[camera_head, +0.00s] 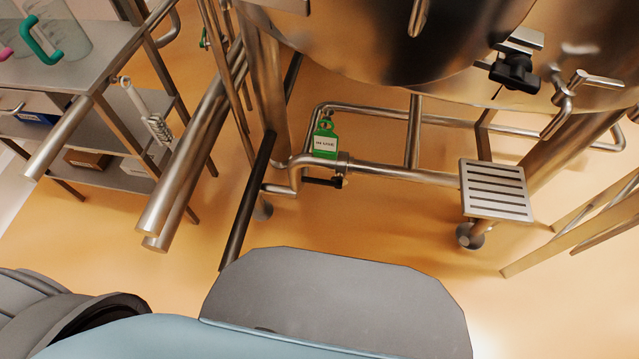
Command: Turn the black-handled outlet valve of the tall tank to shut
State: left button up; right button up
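The large steel tank (380,50) fills the top of the view, and its upper part is cut off. A steel pipe (400,172) runs low under it. A small valve with a short black handle (322,182) sits on this pipe, just below a green tag (325,141). The handle points roughly left, along the pipe. Another black-handled fitting (514,73) is on the tank's lower right side. I cannot tell for certain which of the two is the outlet valve. Neither of my grippers is in view.
A steel shelf rack (75,72) with jugs and boxes stands at the left. Thick steel tubes (190,150) and a long dark bar (248,200) slant between it and the pipe. A slotted step (495,190) is at the right. Orange floor (400,235) is open in front.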

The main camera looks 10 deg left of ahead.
aim_at(337, 185)
jog(key=z, duration=1.5)
jog(key=i, duration=0.9)
jog(key=u, duration=2.2)
